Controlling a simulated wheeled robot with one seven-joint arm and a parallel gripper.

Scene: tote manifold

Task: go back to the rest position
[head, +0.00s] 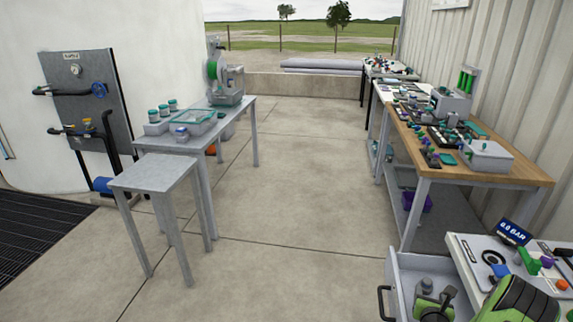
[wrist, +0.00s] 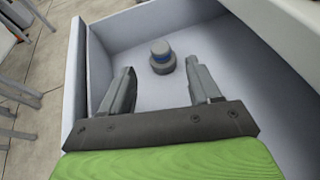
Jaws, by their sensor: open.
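My gripper (wrist: 161,66) is open, its two grey fingers apart with nothing held between them. It is over an open white drawer (head: 404,266), which also shows around it in the wrist view (wrist: 105,75). A grey piece also shows in the drawer in the head view (head: 425,285). My green arm link covers part of the drawer's right side in the head view.
The drawer's dark handle (head: 383,303) sticks out to the left. Above the drawer is a worktop (head: 470,250) with small parts and a "6.0 BAR" sign (head: 513,232). A wooden bench (head: 530,178) stands behind. A grey stool (head: 155,172) stands left; the middle floor is clear.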

